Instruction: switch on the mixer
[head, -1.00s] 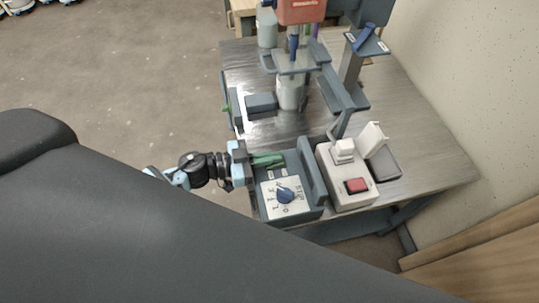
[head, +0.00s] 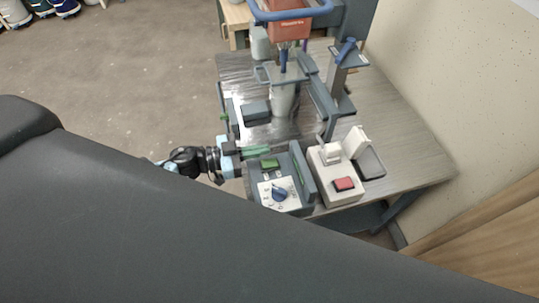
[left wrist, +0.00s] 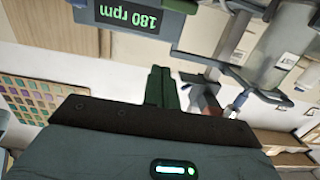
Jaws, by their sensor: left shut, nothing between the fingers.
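The mixer has a red head (head: 288,29) above a pale container (head: 283,98) on the table. In front is a dark control box (head: 297,203) with a blue knob (head: 279,194) on a white dial and a green patch (head: 269,163) behind it. My left gripper (head: 257,152) has green fingers, shut and empty, just beyond the green patch; contact cannot be told. The shut fingers also show in the left wrist view (left wrist: 162,88), with a lit green display (left wrist: 130,16) reading 180 rpm upside down. My right gripper is not in view.
Right of the control box stands a pale box (head: 335,190) with a red button (head: 344,184), a white switch (head: 331,153) and a raised white cover (head: 356,142). Dark uprights stand around the mixer. The right side of the metal table (head: 405,140) is clear.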

